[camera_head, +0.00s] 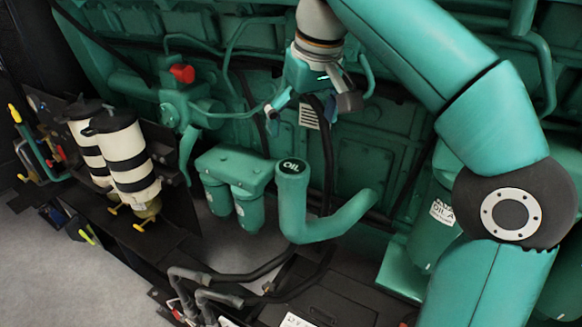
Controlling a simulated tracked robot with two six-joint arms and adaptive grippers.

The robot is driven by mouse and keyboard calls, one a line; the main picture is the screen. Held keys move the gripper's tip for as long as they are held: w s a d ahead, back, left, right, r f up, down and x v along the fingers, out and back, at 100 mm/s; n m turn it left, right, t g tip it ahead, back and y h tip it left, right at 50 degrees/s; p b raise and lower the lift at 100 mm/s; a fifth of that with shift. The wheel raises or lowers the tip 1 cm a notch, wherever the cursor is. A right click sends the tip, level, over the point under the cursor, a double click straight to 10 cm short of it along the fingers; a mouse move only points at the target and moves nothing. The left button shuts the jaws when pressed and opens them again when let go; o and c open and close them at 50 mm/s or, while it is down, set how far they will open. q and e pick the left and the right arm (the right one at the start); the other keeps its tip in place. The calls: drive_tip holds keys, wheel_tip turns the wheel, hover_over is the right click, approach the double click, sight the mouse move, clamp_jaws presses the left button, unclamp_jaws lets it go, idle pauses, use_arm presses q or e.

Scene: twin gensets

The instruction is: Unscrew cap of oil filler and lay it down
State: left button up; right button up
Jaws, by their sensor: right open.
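The oil filler (295,205) is a green pipe that bends up from the lower right, in the middle of the view. Its dark round cap (291,167), marked OIL in white, sits on the top of the pipe. My right gripper (303,113) is open and empty, above and slightly right of the cap in the picture and clearly apart from it. Its fingers point downward in the picture. My right arm comes in from the right and arches over the top. My left gripper is not in view.
Green engine block fills the back. Left of the filler hang two green canisters (250,210); white and black banded cylinders (126,150) stand farther left. A red knob (182,73) is at upper left. Grey hoses (215,300) lie below. Bare grey floor (60,280) shows at lower left.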

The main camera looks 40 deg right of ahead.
sight(293, 167)
drive_tip(key=b+x, duration=0.1)
drive_tip(key=x, duration=1)
drive_tip(key=shift+w+f+b, duration=0.1)
drive_tip(key=shift+f+b, duration=0.1)
drive_tip(key=shift+b, duration=0.1)
drive_tip(key=c, duration=1.3)
drive_tip(key=shift+d+r+n+y+p, duration=0.15)
drive_tip(key=shift+n+p, duration=0.1)
drive_tip(key=shift+n, duration=0.35)
drive_tip(key=shift+a+r+n+y+p, duration=0.15)
drive_tip(key=shift+n+p, duration=0.1)
drive_tip(key=shift+n, duration=0.35)
drive_tip(key=shift+d+f+n+y+p, duration=0.1)
drive_tip(key=shift+n+y+p, duration=0.2)
drive_tip(key=shift+n, duration=0.8)
